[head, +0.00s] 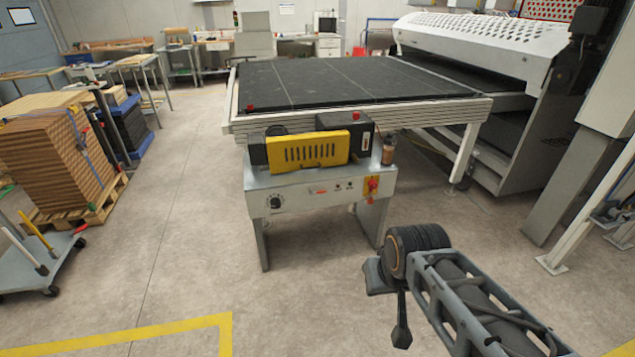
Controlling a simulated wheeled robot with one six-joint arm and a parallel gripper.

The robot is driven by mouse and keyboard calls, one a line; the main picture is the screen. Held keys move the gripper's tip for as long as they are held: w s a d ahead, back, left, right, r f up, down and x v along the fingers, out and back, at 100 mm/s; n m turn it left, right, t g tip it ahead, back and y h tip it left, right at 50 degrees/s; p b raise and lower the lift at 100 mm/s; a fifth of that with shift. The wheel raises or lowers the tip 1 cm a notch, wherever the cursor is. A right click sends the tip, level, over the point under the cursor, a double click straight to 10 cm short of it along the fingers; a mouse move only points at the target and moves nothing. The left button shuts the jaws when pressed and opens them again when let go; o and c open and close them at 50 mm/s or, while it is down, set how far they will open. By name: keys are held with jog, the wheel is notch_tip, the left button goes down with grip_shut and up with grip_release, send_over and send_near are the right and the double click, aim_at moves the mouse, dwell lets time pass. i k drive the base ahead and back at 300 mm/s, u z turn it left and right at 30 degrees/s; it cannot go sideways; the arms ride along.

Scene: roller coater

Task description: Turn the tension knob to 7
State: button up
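A round black knob (276,202) with small marks around it sits at the left end of the grey control panel (318,211), on the front of the roller coater (309,150). I take it for the tension knob; its pointer and numbers are too small to read. My arm comes in from the lower right and bends well in front of and to the right of the panel. A dark part at its end (401,334) hangs low over the floor, far from the knob. Fingers cannot be made out, so I cannot tell whether my gripper is open or shut.
A red and yellow switch (372,185) is at the panel's right end, with small buttons between. A black-topped table (350,82) stands behind. A loaded pallet (60,150) and a cart (40,265) are at left. The floor before the panel is clear.

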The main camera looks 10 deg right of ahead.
aim_at(275, 202)
jog(key=u, duration=0.7)
jog(key=i, duration=0.7)
jog(key=u, duration=0.85)
jog(key=i, duration=1.4)
jog(key=z, duration=0.55)
